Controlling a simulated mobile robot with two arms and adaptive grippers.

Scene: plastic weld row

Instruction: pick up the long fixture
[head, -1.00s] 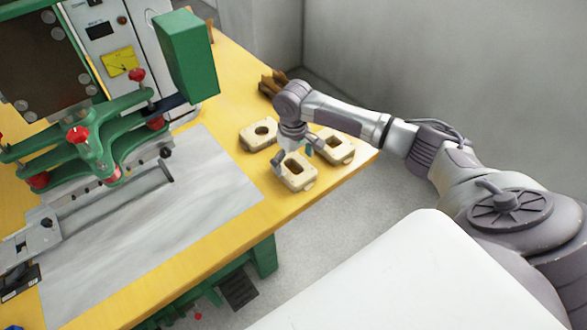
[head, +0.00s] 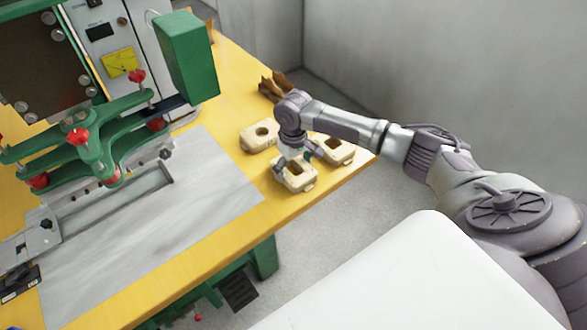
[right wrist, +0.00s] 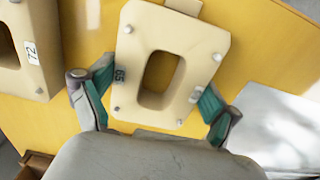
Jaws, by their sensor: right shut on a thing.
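A cream block fixture (head: 298,185) with a long rounded slot lies near the table's front right corner. My right gripper (head: 295,160) points down over it. In the right wrist view, the same fixture (right wrist: 190,35) sits between the green-padded fingers of the gripper (right wrist: 156,82), one on each side. The gripper is shut on it. The fixture appears to rest on the table; I cannot tell any lift. A second slotted fixture (head: 338,148) stands close to its right, and it shows at the left edge of the right wrist view (right wrist: 38,60), marked 72. My left gripper is out of view.
A fixture with a round hole (head: 259,136) lies behind on the yellow table (head: 235,95). A brown object (head: 272,86) is near the back edge. A green-armed machine (head: 95,150) and a grey plate (head: 190,200) fill the left. The table edge is close in front.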

